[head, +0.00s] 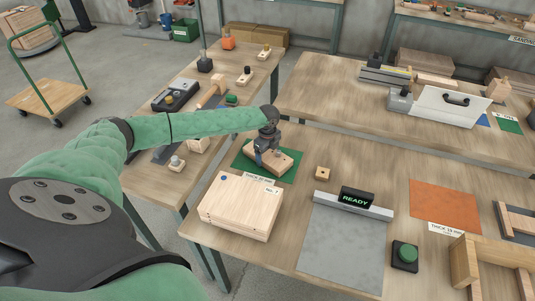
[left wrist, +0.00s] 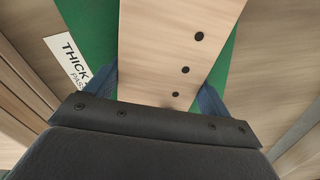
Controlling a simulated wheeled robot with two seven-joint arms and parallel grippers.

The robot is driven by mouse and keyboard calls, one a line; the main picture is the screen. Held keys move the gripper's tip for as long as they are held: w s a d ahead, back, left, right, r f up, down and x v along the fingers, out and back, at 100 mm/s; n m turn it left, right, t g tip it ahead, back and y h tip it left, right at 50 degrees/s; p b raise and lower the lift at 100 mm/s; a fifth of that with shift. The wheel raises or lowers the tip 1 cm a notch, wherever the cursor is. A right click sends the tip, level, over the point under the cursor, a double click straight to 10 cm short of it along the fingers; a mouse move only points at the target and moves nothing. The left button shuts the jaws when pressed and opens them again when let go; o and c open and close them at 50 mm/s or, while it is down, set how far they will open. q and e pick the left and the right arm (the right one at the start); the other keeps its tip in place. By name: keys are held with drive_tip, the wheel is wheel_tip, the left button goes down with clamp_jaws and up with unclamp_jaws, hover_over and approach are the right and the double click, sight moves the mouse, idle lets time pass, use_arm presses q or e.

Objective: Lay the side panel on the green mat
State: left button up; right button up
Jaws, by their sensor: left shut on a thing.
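My left gripper (head: 267,155) is shut on the side panel (head: 284,161), a pale wooden board with dark holes along it. The panel (left wrist: 178,50) runs away from between the two blue fingers (left wrist: 158,95) in the left wrist view. The green mat (head: 241,163) is directly beneath the panel and shows on both sides of it in the left wrist view (left wrist: 90,25). I cannot tell whether the panel touches the mat or hangs just above it. A white label starting "THICK" (left wrist: 67,58) lies at the mat's edge. My right gripper is not in view.
A stack of wooden boards (head: 240,208) stands just in front of the mat. A small wooden block (head: 322,173) sits to its right. Farther right are a grey plate (head: 342,245), a READY display (head: 356,197), a green button (head: 406,255) and an orange mat (head: 444,203).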

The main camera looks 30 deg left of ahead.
sight(268, 153)
use_arm(q)
drive_tip(key=shift+f, duration=0.1)
drive_tip(key=o, duration=1.1)
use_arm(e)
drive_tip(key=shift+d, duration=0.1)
use_arm(q)
drive_tip(key=shift+r+b, duration=0.3)
drive_tip(key=shift+r, duration=0.1)
drive_tip(key=shift+r+b, duration=2.15)
drive_tip(key=shift+r, duration=3.6)
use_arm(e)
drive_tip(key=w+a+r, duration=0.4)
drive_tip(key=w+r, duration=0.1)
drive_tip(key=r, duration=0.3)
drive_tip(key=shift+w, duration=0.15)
